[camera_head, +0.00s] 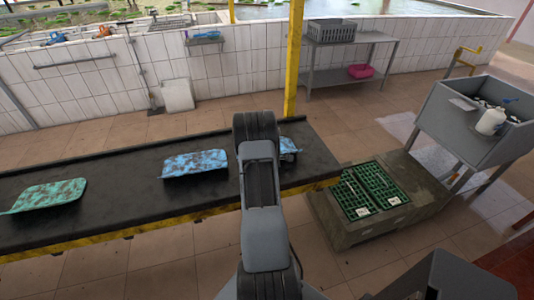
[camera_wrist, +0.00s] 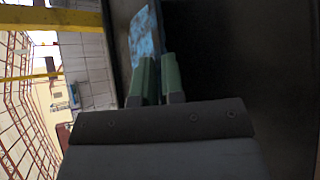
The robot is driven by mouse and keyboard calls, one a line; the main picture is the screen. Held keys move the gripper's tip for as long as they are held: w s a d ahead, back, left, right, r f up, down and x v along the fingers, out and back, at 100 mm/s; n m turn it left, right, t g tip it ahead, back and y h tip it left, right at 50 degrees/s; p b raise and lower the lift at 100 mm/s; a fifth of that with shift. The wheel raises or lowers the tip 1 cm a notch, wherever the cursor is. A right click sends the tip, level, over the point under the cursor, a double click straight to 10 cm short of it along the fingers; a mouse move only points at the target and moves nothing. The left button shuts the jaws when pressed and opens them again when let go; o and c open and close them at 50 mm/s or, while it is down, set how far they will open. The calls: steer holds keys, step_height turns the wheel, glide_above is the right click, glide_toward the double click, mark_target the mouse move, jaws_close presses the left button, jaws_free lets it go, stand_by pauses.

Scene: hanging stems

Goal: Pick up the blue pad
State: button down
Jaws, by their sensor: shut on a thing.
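A mottled blue pad (camera_head: 290,146) shows in part at the right end of the dark belt in the head view, mostly hidden behind my arm. In the wrist view, the blue pad (camera_wrist: 144,36) reaches out beyond the green fingers of my gripper (camera_wrist: 159,58). The fingers are close together and shut on the pad's near edge. In the head view, my gripper (camera_head: 288,156) is mostly hidden by my arm. I cannot tell whether the pad is clear of the belt. A second blue pad (camera_head: 195,163) lies flat further left on the belt.
A green speckled pad (camera_head: 48,196) lies at the left of the dark belt (camera_head: 115,185). A yellow post (camera_head: 293,60) rises behind the belt. Green crates (camera_head: 372,190) sit on a low platform at right, below a grey sink (camera_head: 475,125).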

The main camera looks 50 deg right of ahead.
steer(key=shift+r, duration=0.5)
step_height(320, 180, up, 2)
steer(key=shift+r, duration=0.25)
steer(key=s+r+b, duration=0.4)
steer(key=s+r, duration=0.5)
steer(key=s, duration=0.5)
steer(key=shift+r+b, duration=0.25)
steer(key=shift+b, duration=0.1)
